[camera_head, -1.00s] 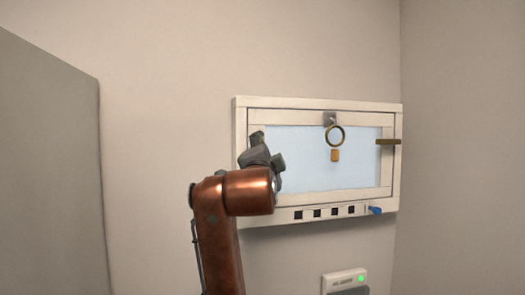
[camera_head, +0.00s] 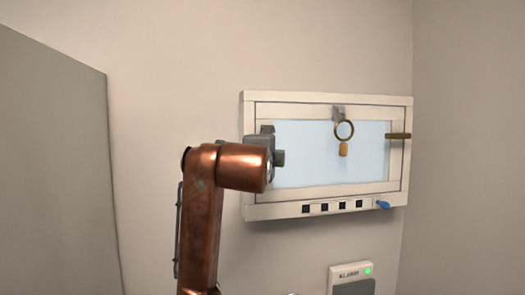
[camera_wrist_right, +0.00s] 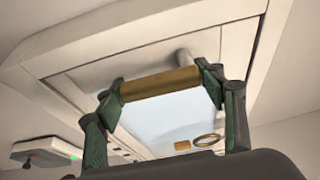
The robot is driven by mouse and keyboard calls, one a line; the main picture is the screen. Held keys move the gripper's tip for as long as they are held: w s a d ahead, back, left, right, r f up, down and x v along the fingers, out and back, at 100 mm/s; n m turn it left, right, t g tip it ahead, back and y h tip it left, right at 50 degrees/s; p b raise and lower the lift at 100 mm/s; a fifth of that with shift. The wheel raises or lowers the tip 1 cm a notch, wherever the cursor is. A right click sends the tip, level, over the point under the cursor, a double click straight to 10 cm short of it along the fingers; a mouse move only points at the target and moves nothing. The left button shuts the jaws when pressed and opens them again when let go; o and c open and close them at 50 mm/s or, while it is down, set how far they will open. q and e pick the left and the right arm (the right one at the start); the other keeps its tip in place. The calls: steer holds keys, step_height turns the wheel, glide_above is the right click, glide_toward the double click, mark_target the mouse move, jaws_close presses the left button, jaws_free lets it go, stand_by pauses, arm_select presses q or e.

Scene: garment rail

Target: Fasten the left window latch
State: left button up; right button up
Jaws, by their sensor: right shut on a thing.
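The white-framed window (camera_head: 325,98) is on the wall in the head view. My right gripper (camera_head: 270,152) is at its left side, and my copper arm link covers part of that edge. In the right wrist view, my right gripper (camera_wrist_right: 163,90) is shut on a brass bar, the left latch handle (camera_wrist_right: 160,84), which lies across between its two green-grey fingers. This latch is hidden behind my gripper in the head view. The right latch (camera_head: 398,136) is a brass bar lying level across the right frame edge. My left gripper is not in view.
A brass ring (camera_head: 344,122) with an orange tag (camera_head: 343,149) hangs at the top middle of the window. A blue knob (camera_head: 383,205) is at the lower right sill. A box with a green light (camera_head: 351,275) is below. A grey panel (camera_head: 55,160) stands left.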

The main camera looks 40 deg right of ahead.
steer(key=o, duration=1.7)
steer(key=shift+s, duration=0.1)
steer(key=shift+a, duration=0.1)
steer(key=v, duration=1.1)
steer(key=shift+s+a, duration=0.3)
